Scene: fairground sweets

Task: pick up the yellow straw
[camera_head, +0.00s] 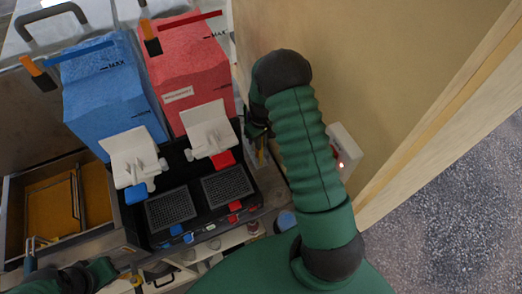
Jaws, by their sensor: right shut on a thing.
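My right arm reaches up through the middle of the view, and its dark gripper (258,132) points down beside the slush machine's right side. A thin yellow piece, which looks like the yellow straw (261,157), shows just below the fingers. The gripper is shut on it; the arm and hand hide most of the grip. My left gripper (33,248) is at the lower left, near the open drawer, partly cut off and small. I cannot tell whether its fingers are open.
A slush machine has a blue tank (108,100) and a red tank (188,75), with white dispensing levers and black drip grates (171,208). An open drawer (117,235) is at left. A tan panel (365,70) stands close on the right, and a white box (345,145) with a red light sits beside my arm.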

